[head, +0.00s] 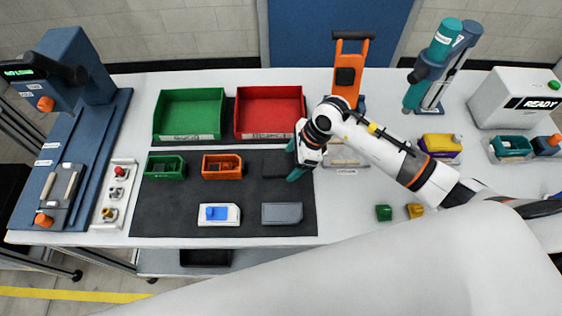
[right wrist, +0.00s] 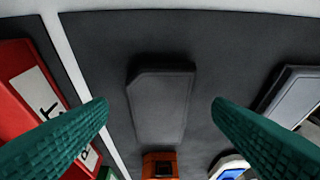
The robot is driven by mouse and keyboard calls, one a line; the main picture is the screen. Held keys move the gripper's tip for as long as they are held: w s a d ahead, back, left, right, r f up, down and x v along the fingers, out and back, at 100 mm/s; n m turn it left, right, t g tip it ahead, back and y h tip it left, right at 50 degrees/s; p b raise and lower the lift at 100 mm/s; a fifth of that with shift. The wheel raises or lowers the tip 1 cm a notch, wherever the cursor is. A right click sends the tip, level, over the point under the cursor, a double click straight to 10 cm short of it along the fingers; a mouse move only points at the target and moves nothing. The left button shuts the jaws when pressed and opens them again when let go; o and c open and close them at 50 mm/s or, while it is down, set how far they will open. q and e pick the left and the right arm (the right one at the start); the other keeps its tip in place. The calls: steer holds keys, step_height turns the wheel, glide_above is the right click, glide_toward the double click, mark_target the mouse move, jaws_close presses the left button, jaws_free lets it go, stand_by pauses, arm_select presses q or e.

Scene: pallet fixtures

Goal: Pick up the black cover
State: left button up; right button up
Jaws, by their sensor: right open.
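The black cover (right wrist: 160,103) lies flat on the dark mat in the right wrist view, a dark block with one cut corner. In the head view the cover (head: 273,166) is a dark patch on the dark mat, partly hidden by my right gripper. My right gripper (head: 291,160) is at the mat's right side, beside and above the cover. Its teal fingers (right wrist: 160,115) are open, one on each side of the cover in the wrist view, with nothing between them. My left gripper is not in view.
A red bin (head: 269,137) and a green bin (head: 189,138) stand behind the mat (head: 260,229). A small orange bin (head: 222,174), a grey block (head: 282,213) and a white part with a blue top (head: 219,222) are nearby. The mat's front edge is clear.

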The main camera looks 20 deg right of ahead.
steer(key=shift+x, duration=1)
steer(key=c, duration=1.1)
